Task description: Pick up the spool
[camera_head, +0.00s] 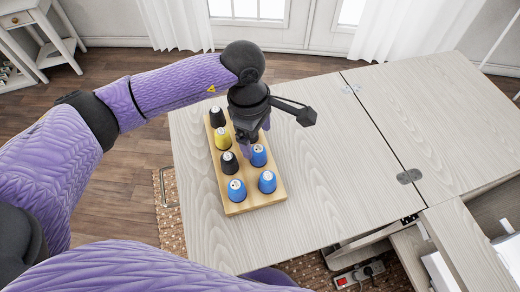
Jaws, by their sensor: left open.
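Several spools of thread stand upright on a wooden spool rack (252,202) on the table's left part. A black spool (217,118) stands at the far left corner and a yellow spool (222,138) just nearer. Another black spool (228,163) stands in the left row. Blue spools stand at the near left (236,190), near right (267,182) and right row (259,156). My left gripper (254,138) is open and points down over the rack's far right part. It hides whatever stands below it. My right gripper is not in view.
The pale wooden table (330,160) is clear to the right of the rack. Metal hinges (408,176) lie along its seam. An open compartment and a power strip (358,275) show at the lower right. A small side table (55,45) stands far left.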

